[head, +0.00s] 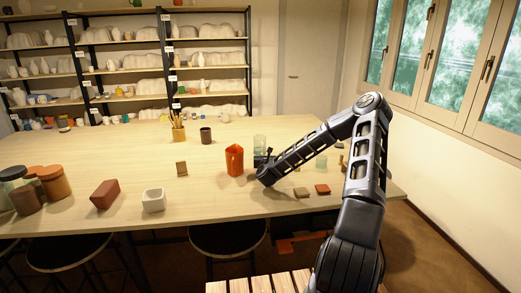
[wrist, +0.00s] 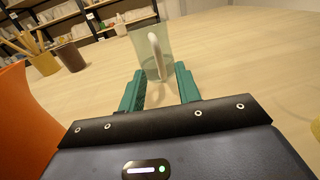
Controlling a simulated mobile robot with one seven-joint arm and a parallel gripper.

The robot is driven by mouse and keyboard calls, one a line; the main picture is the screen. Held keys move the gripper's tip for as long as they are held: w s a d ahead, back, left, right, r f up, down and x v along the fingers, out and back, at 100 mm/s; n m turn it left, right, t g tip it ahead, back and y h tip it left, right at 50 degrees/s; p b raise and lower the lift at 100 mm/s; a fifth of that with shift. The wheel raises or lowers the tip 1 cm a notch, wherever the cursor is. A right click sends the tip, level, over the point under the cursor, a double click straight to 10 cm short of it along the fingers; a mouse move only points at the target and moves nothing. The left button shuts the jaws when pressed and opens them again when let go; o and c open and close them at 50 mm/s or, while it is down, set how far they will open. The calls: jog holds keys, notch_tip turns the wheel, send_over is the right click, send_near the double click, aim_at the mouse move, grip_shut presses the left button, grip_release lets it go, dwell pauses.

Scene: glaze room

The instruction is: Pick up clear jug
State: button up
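The clear jug (wrist: 141,41) is a pale greenish see-through vessel standing upright on the table, with a whitish handle facing my gripper. In the head view the clear jug (head: 260,140) stands just behind my gripper (head: 262,160), right of the orange jug. In the wrist view my gripper (wrist: 159,74) has its two green fingers apart, one on each side of the jug's lower part and handle. A gap shows between the fingers. I cannot tell whether the fingertips reach past the jug's near wall or touch it.
An orange jug (head: 234,160) stands close left of my gripper; it also fills the left edge of the wrist view (wrist: 25,120). A brown cup (head: 206,135) and a brush pot (head: 178,131) stand further back. Table centre-left is mostly clear.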

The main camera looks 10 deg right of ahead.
aim_at(261, 147)
jog(key=shift+w+d, duration=0.2)
jog(key=shift+w, duration=1.35)
jog(key=shift+w+d, duration=0.15)
jog(key=shift+w, duration=1.4)
jog(key=shift+c, duration=0.4)
grip_shut()
